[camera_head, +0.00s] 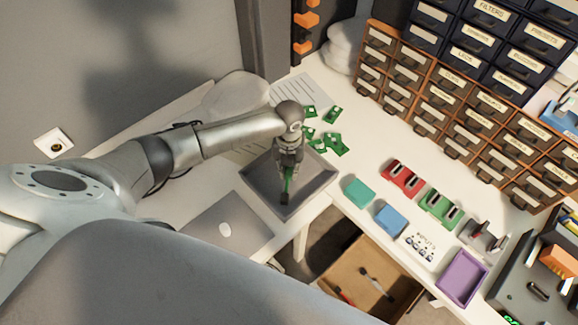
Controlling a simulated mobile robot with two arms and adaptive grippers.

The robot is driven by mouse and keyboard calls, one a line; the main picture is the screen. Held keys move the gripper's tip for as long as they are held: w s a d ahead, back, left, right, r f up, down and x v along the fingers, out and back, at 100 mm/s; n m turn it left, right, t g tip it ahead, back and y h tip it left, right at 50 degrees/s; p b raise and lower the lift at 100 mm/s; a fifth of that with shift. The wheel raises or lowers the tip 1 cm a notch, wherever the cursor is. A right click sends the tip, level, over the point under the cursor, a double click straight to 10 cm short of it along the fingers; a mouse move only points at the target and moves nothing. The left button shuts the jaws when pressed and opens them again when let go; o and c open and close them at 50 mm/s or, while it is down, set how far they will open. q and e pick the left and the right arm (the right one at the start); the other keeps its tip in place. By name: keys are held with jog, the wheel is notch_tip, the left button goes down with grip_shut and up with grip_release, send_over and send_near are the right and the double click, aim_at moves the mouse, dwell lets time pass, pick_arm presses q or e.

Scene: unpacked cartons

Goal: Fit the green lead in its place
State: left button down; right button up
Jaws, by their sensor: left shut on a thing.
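My left gripper (287,171) points down over a dark grey tray (314,187) near the front edge of the white table. It is shut on a narrow green piece with a dark lower end, which looks like the green lead (288,186). The piece hangs upright in front of the tray; I cannot tell whether its lower end touches the tray floor. A green slotted block (440,208) stands to the right, between a red slotted block (403,179) and a metallic grey one (484,236). My right gripper is not in view.
Several green circuit boards (334,114) lie behind the tray. A teal box (358,192), a blue box (389,219), a white marked panel (422,247) and a purple tray (462,279) line the front edge. Drawer cabinets (436,110) stand behind.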

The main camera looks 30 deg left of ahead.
pick_arm(q)
jog(key=shift+f+b, duration=0.65)
jog(key=shift+f, duration=0.4)
jog(key=c, duration=1.3)
grip_release()
jog(key=shift+o, duration=0.2)
jog(key=shift+r, duration=0.1)
notch_tip(320, 180, up, 12)
